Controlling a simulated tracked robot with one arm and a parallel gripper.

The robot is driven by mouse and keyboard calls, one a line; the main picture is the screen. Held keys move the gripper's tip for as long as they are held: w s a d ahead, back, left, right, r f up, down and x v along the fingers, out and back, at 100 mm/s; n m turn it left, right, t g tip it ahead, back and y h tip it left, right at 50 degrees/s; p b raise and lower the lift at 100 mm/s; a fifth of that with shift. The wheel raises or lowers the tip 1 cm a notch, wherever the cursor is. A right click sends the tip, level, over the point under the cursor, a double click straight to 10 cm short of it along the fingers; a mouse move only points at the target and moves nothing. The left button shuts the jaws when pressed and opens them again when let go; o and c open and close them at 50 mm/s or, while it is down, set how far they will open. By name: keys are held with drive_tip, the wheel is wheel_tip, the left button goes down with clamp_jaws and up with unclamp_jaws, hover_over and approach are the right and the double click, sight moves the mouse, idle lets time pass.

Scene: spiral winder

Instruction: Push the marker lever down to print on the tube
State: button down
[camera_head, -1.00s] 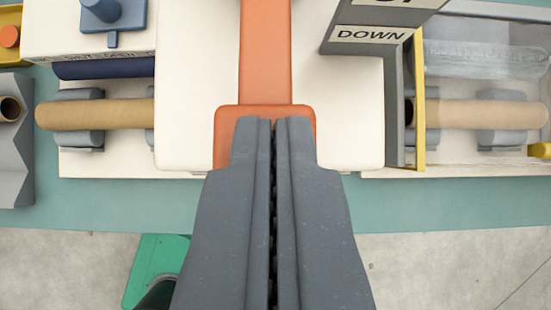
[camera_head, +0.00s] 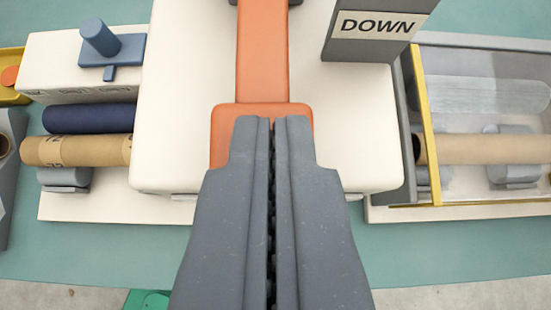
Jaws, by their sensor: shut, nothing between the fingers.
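The orange marker lever (camera_head: 262,60) runs down the middle of the view and ends in a wider orange pad (camera_head: 220,135). It stands in front of a white machine housing (camera_head: 175,110). My grey gripper (camera_head: 271,122) is shut and empty, with its fingertips over the pad. I cannot tell for certain whether they press on it. A brown cardboard tube (camera_head: 85,151) emerges left of the housing, resting on a grey support. Another stretch of brown tube (camera_head: 465,149) shows on the right behind a clear cover. Whatever lies under the housing is hidden.
A grey post with a "DOWN" label (camera_head: 378,25) stands right of the lever. A yellow-framed clear guard (camera_head: 425,125) is at the right. A blue handle (camera_head: 100,38) sits on a white box at the left, above a dark blue roller (camera_head: 90,118). The teal bench (camera_head: 120,255) is clear in front.

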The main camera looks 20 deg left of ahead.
drive_tip(key=shift+s+a+f+t+b, duration=0.15)
drive_tip(key=shift+f+t+b, duration=0.45)
drive_tip(key=shift+b, duration=0.85)
drive_tip(key=shift+f, duration=0.2)
drive_tip(key=shift+s+f, duration=0.1)
drive_tip(key=shift+f, duration=0.05)
drive_tip(key=s+d+r+b, duration=0.1)
drive_tip(key=s+d+r, duration=0.2)
drive_tip(key=s+r, duration=0.4)
wheel_tip(320, 180, up, 4)
drive_tip(key=shift+s+f, duration=0.1)
drive_tip(key=shift+s, duration=0.3)
